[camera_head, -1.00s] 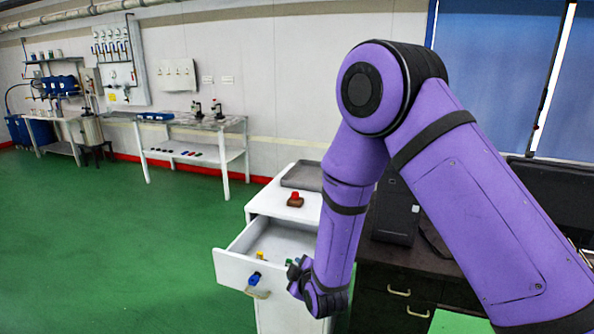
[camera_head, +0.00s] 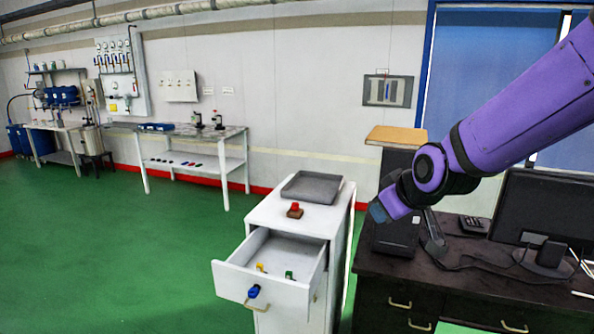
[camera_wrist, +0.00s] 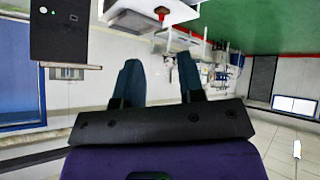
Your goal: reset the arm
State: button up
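My purple arm reaches in from the right in the head view. My gripper (camera_head: 378,211) is in the air to the right of the white cabinet, in front of the dark computer tower on the desk. In the wrist view my gripper (camera_wrist: 160,78) shows two blue-grey fingers spread apart with nothing between them. It is open and empty.
The white cabinet's drawer (camera_head: 228,282) is open, with small coloured items inside. A grey tray (camera_head: 311,187) and a red-topped object (camera_head: 295,210) sit on the cabinet. A dark desk (camera_head: 455,275) with a monitor (camera_head: 540,215) stands right. Green floor at left is clear.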

jog(key=s+d+r+m+g, duration=0.1)
jog(key=s+d, duration=0.3)
jog(key=s, duration=0.4)
jog(key=s+d+r+m+g+h, duration=0.1)
jog(key=s+d+r+m, duration=0.2)
jog(key=s, duration=0.5)
jog(key=s+d+r+m+g+h, duration=0.1)
jog(key=s+d+r, duration=0.3)
jog(key=s, duration=0.4)
jog(key=shift+d+r+m, duration=0.2)
jog(key=shift+d+m, duration=0.45)
jog(key=shift+m, duration=0.15)
